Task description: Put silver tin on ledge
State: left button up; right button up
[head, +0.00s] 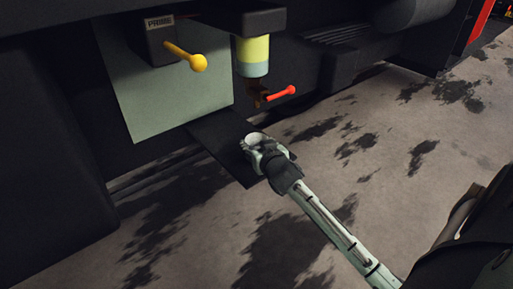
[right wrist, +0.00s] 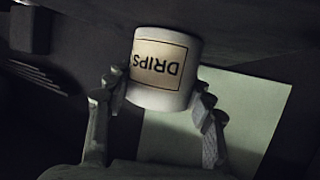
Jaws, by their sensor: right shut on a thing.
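The silver tin (head: 254,137) is a small pale cylinder. In the right wrist view the tin (right wrist: 165,70) carries a cream label reading "DRIPS", which appears upside down. My right gripper (head: 262,152) is shut on it, with a finger on each side of the tin in the right wrist view. The dark flat ledge (head: 214,142) juts out below the tram's side, and the tin is at its right edge in the head view. I cannot tell whether the tin touches the ledge or is above it. My left gripper is not in view.
A yellow and teal cylinder (head: 253,55) hangs above the ledge, with a red-ended lever (head: 282,93) beneath it. A yellow-knobbed lever (head: 190,58) sticks out of the box marked "PRIME" (head: 158,40). A pale green panel (head: 165,95) is behind. The stained ground (head: 390,170) is open at right.

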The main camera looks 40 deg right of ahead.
jog(key=shift+r, duration=0.15)
jog(key=shift+f, duration=0.2)
jog(key=o, duration=1.3)
jog(key=shift+r, duration=0.15)
jog(key=shift+s+a+r, duration=0.1)
jog(key=shift+s+r, duration=0.05)
jog(key=shift+s, duration=0.1)
jog(key=p+v, duration=0.3)
jog(key=v, duration=0.8)
jog(key=shift+s, duration=0.2)
